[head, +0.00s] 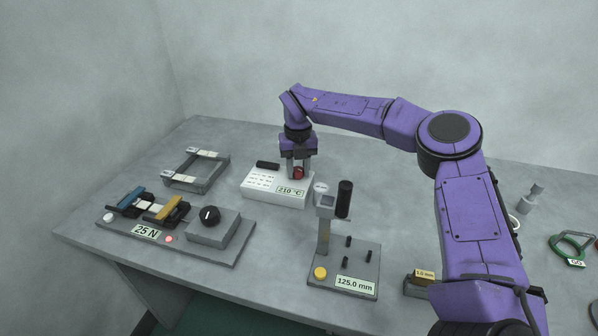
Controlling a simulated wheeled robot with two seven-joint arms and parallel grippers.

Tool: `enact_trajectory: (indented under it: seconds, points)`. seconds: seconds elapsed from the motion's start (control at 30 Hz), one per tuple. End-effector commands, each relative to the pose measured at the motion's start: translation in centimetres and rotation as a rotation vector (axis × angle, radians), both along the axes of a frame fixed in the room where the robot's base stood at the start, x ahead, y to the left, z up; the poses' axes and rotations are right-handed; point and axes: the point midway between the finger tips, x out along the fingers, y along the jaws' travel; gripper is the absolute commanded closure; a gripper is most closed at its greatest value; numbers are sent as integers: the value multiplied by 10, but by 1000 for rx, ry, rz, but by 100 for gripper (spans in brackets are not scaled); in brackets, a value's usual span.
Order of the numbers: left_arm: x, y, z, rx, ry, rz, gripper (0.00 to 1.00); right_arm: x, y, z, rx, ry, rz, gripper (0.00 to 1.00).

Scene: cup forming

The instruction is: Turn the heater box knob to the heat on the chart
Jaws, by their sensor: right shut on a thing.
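The white heater box (255,192) stands near the middle of the table, and its front label (290,190) reads 210 °C. A chart (263,181) of small rows is on its top left; its text is too small to read. The red knob (299,173) is at the box's right end. My right gripper (298,168) points down over that end, shut on the red knob and partly covering it. My left gripper is not in view.
Left front is a grey unit marked 25 N (146,231) with a black dial (209,215). A grey frame (196,171) lies behind it. A stand marked 125.0 mm (356,284) is in front of the box. My right arm spans the right side.

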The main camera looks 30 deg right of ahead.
Motion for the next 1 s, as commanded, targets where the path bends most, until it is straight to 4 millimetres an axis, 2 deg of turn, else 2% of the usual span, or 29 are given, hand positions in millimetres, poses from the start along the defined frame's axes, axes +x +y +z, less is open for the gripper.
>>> enact_trajectory:
  seconds: [0.67,0.7,0.77,0.8,1.0]
  points:
    - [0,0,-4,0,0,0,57,2,-1,4,-1,-12,-65,95]
    - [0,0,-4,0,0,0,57,2,-1,4,-1,-12,-65,62]
    - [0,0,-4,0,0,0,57,2,-1,4,-2,-10,-65,42]
    - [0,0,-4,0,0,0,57,2,-1,3,-1,-9,-65,39]
    - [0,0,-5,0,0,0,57,1,-1,2,0,-5,-64,39]
